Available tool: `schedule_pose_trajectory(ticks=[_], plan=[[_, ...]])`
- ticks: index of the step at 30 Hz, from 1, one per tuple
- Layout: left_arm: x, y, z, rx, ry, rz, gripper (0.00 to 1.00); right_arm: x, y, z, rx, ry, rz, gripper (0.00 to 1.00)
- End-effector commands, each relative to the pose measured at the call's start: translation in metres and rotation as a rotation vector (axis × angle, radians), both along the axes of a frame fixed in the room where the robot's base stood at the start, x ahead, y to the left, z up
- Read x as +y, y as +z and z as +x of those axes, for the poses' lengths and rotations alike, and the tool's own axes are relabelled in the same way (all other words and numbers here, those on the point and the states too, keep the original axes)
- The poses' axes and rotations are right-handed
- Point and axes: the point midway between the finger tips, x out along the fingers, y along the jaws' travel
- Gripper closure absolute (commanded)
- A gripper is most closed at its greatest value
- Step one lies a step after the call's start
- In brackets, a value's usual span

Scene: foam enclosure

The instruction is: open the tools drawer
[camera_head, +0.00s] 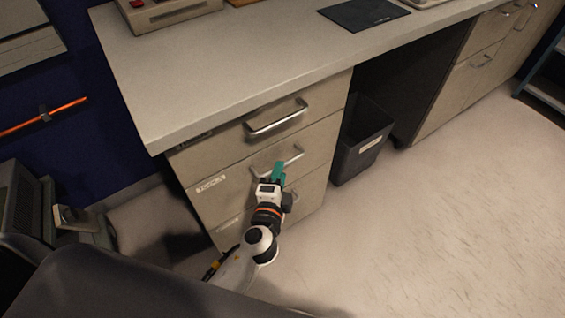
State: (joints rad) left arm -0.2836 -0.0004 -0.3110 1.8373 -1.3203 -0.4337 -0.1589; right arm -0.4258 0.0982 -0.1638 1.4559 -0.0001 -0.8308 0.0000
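The drawer unit (315,136) stands under the left end of the counter, with several drawers stacked one above another. The top drawer has a metal bar handle (277,121). The middle drawer (222,199) has a small white label at its left, too small to read for certain, and a bar handle (293,158). All these drawers look closed. My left gripper (279,170), with teal fingers, is at the middle drawer's handle, overlapping its lower left part. I cannot tell whether the fingers are around the handle or only in front of it. My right gripper is not in view.
A light countertop (230,62) extends over the drawers, carrying a beige device (165,10) and a black mat (363,13). A dark waste bin (362,143) stands right of the drawer unit. Open floor (430,230) lies to the right and front.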

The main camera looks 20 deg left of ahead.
Motion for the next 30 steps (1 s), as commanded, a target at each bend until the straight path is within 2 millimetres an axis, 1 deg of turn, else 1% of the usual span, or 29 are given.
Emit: schedule_pose_trajectory(ticks=[1, 3, 7, 11, 18, 20, 24, 25, 30], plan=[[0.001, 0.0, 0.01, -0.002, 0.0, 0.001, 0.67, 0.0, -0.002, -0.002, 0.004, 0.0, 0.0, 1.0], [0.002, -0.002, 0.02, -0.001, -0.001, 0.001, 0.67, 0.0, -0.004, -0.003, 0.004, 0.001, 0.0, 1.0], [0.004, -0.005, 0.032, 0.0, -0.001, 0.0, 0.67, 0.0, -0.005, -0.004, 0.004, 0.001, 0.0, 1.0], [0.004, -0.006, 0.037, 0.0, 0.0, 0.0, 0.67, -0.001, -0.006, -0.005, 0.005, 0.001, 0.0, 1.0], [0.005, -0.006, 0.038, 0.001, 0.0, -0.001, 0.67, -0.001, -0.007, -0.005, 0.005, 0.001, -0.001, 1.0], [0.004, -0.006, 0.038, 0.001, 0.0, -0.001, 0.76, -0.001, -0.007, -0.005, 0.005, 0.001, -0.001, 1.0], [0.004, -0.006, 0.038, 0.001, 0.0, -0.001, 0.99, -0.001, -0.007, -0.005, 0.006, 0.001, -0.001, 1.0], [0.004, -0.006, 0.038, 0.001, 0.0, -0.001, 1.0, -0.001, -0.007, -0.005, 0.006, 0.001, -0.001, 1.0], [0.004, -0.006, 0.038, 0.001, 0.0, -0.001, 1.0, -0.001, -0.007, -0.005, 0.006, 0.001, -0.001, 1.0]])
